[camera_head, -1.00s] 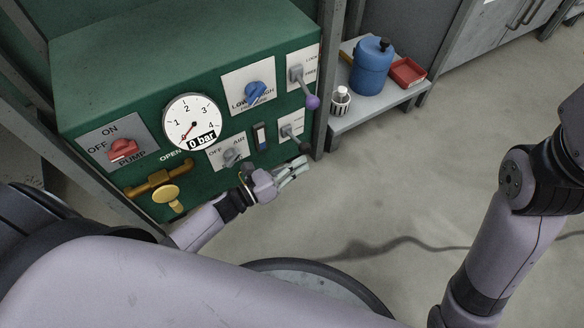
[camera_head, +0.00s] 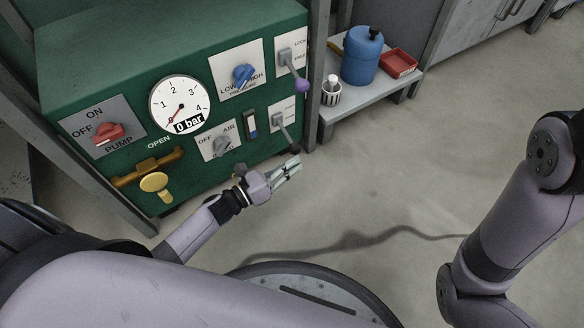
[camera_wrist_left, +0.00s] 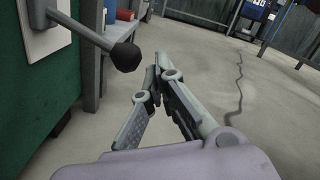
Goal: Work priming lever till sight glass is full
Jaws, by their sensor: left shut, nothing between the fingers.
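The priming lever (camera_head: 285,133), a grey rod with a black ball knob, sticks out from a white plate at the panel's lower right. It also shows in the left wrist view (camera_wrist_left: 90,30), with its knob left of my fingers. The sight glass (camera_head: 250,123) is a narrow upright window beside the lever's plate; its fill level is too small to tell. My left gripper (camera_head: 296,166) is shut and empty, just below the knob and apart from it in the head view. It also shows in the left wrist view (camera_wrist_left: 158,72). My right gripper is out of view.
The green panel also bears a gauge (camera_head: 180,105) at 0 bar, a red pump switch (camera_head: 108,133), a blue knob (camera_head: 243,75), a purple-knobbed lever (camera_head: 293,72) and a yellow valve (camera_head: 154,182). A low shelf (camera_head: 350,112) holds a blue can (camera_head: 362,60).

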